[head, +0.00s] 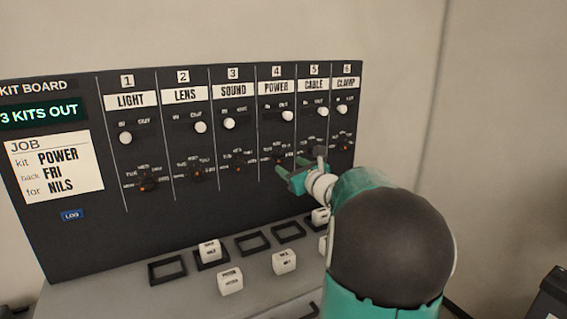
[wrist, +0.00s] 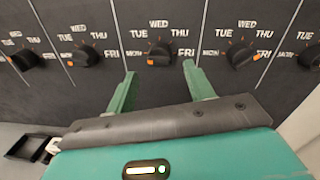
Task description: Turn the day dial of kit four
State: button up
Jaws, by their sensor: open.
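The kit four day dial, under POWER (head: 276,87), is a small black knob with an orange mark. In the wrist view the dial (wrist: 158,54) sits straight ahead between my fingertips' directions, its orange mark at the lower left, on the MON side. TUE, WED, THU and FRI are printed around it. My gripper (wrist: 157,72) is open and empty, its two green fingers just below the dial in the picture and apart from it. In the head view my gripper (head: 300,165) partly covers the dials of kits four and five. The job card (head: 60,165) reads POWER, FRI, NILS.
Neighbouring dials stand close on either side: kit three's (wrist: 82,57) and kit five's (wrist: 240,52), the latter with its mark toward FRI. Slide knobs (head: 288,115) sit above. White blocks (head: 230,281) and black frames (head: 167,270) occupy the ledge below.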

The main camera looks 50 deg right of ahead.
aim_at(283, 161)
jog(key=shift+x, duration=2.15)
jog(key=shift+a, duration=0.1)
jog(key=c, duration=1)
jog(key=shift+o, duration=0.2)
